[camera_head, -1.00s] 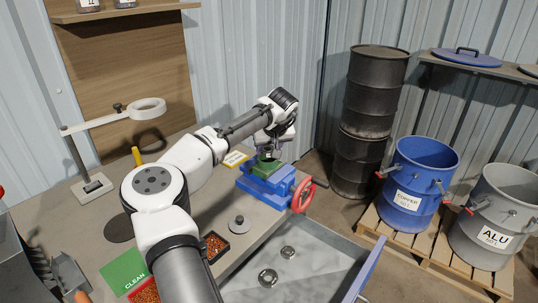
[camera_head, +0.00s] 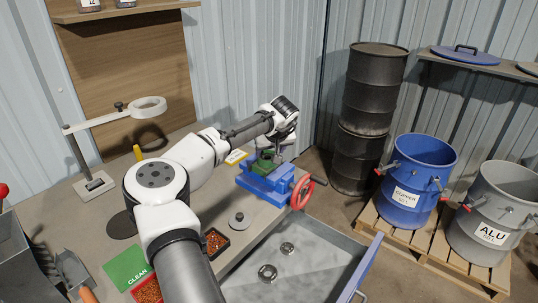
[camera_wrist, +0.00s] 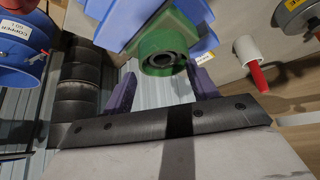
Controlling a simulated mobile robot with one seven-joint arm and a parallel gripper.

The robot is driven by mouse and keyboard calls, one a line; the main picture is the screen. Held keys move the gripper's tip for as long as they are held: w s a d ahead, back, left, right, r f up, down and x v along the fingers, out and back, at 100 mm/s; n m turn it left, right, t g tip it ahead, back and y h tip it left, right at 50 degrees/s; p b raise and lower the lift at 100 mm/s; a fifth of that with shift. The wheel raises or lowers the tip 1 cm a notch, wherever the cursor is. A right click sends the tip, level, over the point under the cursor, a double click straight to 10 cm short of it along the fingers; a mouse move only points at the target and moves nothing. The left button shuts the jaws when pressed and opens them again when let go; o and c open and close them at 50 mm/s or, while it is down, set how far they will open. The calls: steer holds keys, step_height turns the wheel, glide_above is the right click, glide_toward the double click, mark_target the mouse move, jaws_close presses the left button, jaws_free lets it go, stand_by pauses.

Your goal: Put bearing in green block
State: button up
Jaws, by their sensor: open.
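The green block (camera_head: 263,165) sits clamped in the blue vise (camera_head: 266,182) on the bench. In the wrist view the green block (camera_wrist: 168,48) shows its round face, with a dark metallic ring, which looks like the bearing (camera_wrist: 163,59), inside its bore. How deeply the ring is seated I cannot tell. My gripper (camera_wrist: 162,92) is open, its two fingers spread apart with nothing between them. It is close to the block's round face and apart from it. In the head view my gripper (camera_head: 280,150) is at the vise, partly hidden.
Two metal rings (camera_head: 267,273) (camera_head: 287,248) lie in the open drawer (camera_head: 318,268). The vise has a red handwheel (camera_head: 302,192). A magnifier lamp (camera_head: 148,107), small parts trays (camera_head: 214,242) and a grey disc (camera_head: 240,221) stand on the bench. Drums stand at the right.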

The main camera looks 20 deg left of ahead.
steer(key=shift+s+a+f+g, duration=0.1)
steer(key=shift+s+f+g, duration=0.15)
steer(key=shift+f, duration=0.4)
steer(key=shift+s+a+f+g, duration=0.15)
steer(key=shift+s+f, duration=0.15)
steer(key=shift+f, duration=0.3)
steer(key=b+v, duration=0.3)
steer(key=v, duration=0.9)
steer(key=shift+w, duration=0.25)
